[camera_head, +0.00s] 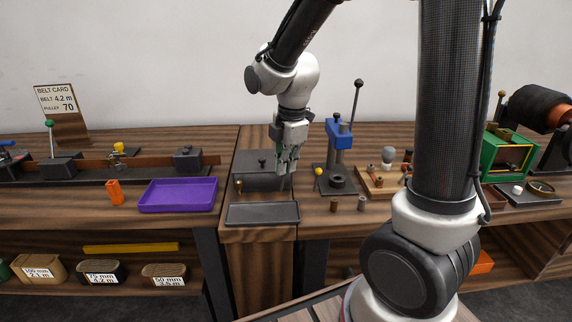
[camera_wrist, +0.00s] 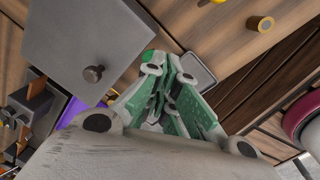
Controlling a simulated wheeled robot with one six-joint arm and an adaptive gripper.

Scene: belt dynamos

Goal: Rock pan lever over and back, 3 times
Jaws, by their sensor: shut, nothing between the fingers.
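My gripper (camera_head: 287,168) hangs pointing down, shut and empty, at the right end of a grey box (camera_head: 258,181) on the middle bench. The wrist view shows its green and grey fingers (camera_wrist: 172,62) drawn together beside the box (camera_wrist: 75,30). A black knob (camera_head: 262,162) stands on the box top and also shows in the wrist view (camera_wrist: 93,73). A small brass-tipped lever (camera_head: 239,187) stands at the box's left front. A dark shallow pan (camera_head: 262,213) lies in front. No label shows which part is the pan lever. Contact between fingers and box cannot be told.
A blue press (camera_head: 338,135) with a tall black handle (camera_head: 356,98) stands close right of my gripper. Wooden block (camera_head: 378,184) with small parts is farther right. A purple tray (camera_head: 178,196) and a green-knobbed lever (camera_head: 50,138) are left. Space above the dark pan is clear.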

